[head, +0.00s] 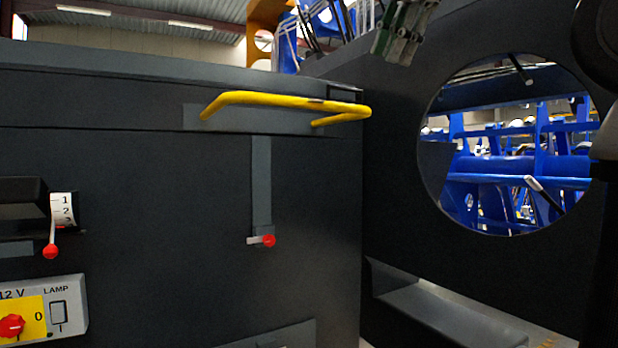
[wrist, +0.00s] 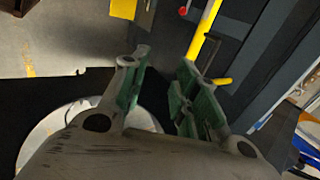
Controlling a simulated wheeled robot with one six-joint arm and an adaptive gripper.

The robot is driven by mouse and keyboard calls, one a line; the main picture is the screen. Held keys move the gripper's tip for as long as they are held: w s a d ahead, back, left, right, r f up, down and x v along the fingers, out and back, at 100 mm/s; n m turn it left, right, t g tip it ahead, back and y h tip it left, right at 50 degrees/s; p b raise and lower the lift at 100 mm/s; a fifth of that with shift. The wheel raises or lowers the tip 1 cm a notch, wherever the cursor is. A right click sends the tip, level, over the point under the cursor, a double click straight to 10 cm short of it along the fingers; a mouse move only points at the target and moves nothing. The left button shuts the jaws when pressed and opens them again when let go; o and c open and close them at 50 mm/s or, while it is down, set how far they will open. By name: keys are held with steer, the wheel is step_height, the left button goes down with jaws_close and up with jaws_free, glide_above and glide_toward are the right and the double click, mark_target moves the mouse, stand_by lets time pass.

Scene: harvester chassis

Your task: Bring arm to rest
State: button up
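My gripper (head: 403,32) is at the top of the head view, up and to the right of the yellow handle. In the wrist view its two green-padded fingers (wrist: 160,88) stand apart with nothing between them. The yellow handle (head: 270,99) is fixed along the top front of a dark grey cabinet (head: 150,210). The handle also shows in the wrist view (wrist: 205,36), beyond the fingers and apart from them.
A red-tipped lever (head: 267,241) sits below the handle. A numbered dial with a red-tipped lever (head: 51,251) and a 12 V lamp panel (head: 70,309) are at left. A dark wall (head: 395,160) with a round opening onto blue machinery (head: 510,165) stands at right.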

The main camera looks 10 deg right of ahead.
steer(key=w+a+f+n, duration=0.2)
steer(key=w+f+n, duration=0.3)
steer(key=w+n, duration=0.2)
step_height(320, 180, down, 11)
steer(key=d+n, duration=0.1)
steer(key=n, duration=0.4)
steer(key=s+d+f, duration=0.3)
steer(key=s+f, duration=0.3)
steer(key=f, duration=0.4)
steer(key=s+d+f+n+g+h, duration=0.1)
steer(key=s+d+f, duration=0.3)
steer(key=f, duration=0.6)
steer(key=s+d+f+n+g+h, duration=0.1)
steer(key=s+d+f, duration=0.2)
steer(key=s+f, duration=0.4)
step_height(320, 180, down, 4)
steer(key=shift+s+d+r, duration=0.1)
steer(key=shift+s+d, duration=0.05)
steer(key=shift+s, duration=0.25)
